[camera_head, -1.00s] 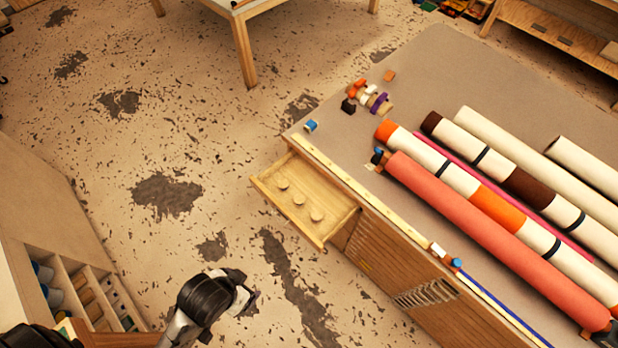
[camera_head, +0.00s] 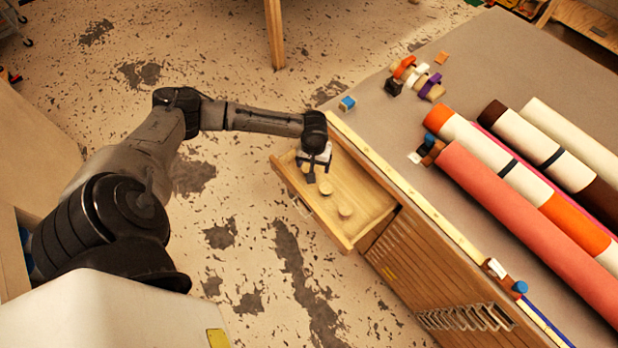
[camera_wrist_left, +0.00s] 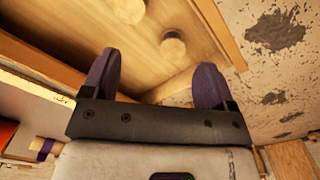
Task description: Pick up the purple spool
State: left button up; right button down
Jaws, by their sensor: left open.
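The purple spool (camera_head: 434,80) is in the small cluster of coloured spools at the far left part of the table in the head view. My left gripper (camera_head: 313,172) is over the open drawer, to the left of and below that cluster, apart from the purple spool. In the left wrist view the two dark fingers (camera_wrist_left: 156,72) are spread with nothing between them. A small purple band (camera_wrist_left: 46,149) shows at the lower left there; I cannot tell if it is the same spool. My right gripper is not in view.
The open wooden drawer (camera_head: 368,214) holds several round knobs (camera_head: 345,211). A blue piece (camera_head: 347,103) lies near the left edge, and an orange block (camera_head: 441,57) lies beyond the cluster.

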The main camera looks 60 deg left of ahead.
pick_arm(q)
jog(key=w+a+n+b, duration=0.1)
jog(key=a+n, duration=0.2)
jog(key=a, duration=0.3)
send_over(308, 168)
jog(key=f, duration=0.6)
jog(key=shift+a+f+b, duration=0.2)
jog(key=shift+b, duration=0.15)
jog(key=shift+w+d+f+b, duration=0.1)
jog(key=shift+f+b, duration=0.05)
jog(key=shift+f, duration=1.15)
jog(key=shift+w+d+f+b, duration=0.1)
jog(key=shift+f+b, duration=0.05)
jog(key=shift+f, duration=1.15)
jog(key=shift+s+f, duration=0.1)
jog(key=shift+f, duration=0.55)
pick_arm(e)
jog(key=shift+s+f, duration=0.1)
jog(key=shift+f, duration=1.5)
pick_arm(q)
jog(key=c, duration=1)
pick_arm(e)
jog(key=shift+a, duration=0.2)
